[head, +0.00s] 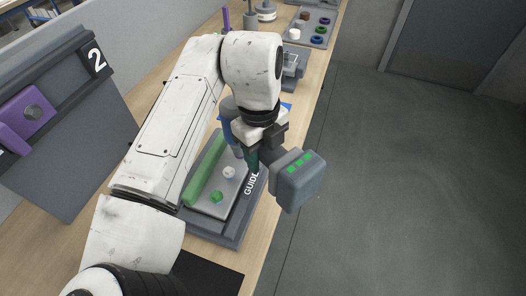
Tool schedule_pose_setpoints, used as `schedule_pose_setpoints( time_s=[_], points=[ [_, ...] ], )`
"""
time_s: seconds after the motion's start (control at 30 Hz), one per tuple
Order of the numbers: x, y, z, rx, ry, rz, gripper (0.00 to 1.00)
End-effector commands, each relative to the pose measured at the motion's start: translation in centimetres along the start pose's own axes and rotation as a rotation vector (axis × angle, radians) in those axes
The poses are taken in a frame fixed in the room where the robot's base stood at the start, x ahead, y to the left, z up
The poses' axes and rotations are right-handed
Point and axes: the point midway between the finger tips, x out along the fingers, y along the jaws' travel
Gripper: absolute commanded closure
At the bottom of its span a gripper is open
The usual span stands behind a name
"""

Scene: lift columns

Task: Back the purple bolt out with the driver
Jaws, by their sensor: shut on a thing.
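My gripper (264,138) is shut on the driver, whose dark grey end block with green lights (303,184) sticks out to the right. A teal part (252,160) hangs below the gripper, over the edge of the grey plate marked GUIDE. A small purple piece (238,153), which may be the purple bolt, shows on the plate just left of the teal part and is partly hidden. A white bolt head (229,172) and a green one (216,197) are nearer. The driver's tip is hidden, so I cannot tell whether it touches a bolt.
The guide fixture (230,226) has a green bar (206,170) along its left side. A dark panel marked 2 (80,120) with a purple block (27,120) stands at left. A tray of coloured rings (312,28) lies at the far end. The floor at right is clear.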

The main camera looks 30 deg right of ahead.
Motion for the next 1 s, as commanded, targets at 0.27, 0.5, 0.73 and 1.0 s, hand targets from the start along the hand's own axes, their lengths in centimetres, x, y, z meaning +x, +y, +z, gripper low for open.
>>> schedule_pose_setpoints(
  time_s=[0.27,0.5,0.73,1.0],
  points=[
    [0.19,0.0,0.03,0.0,-0.001,-0.001,1.0],
    [0.42,0.0,0.05,0.0,-0.001,-0.001,1.0],
    [0.63,0.0,0.07,0.0,0.0,-0.001,1.0],
    [0.55,-0.02,0.04,0.0,0.001,-0.002,1.0]
  ],
)
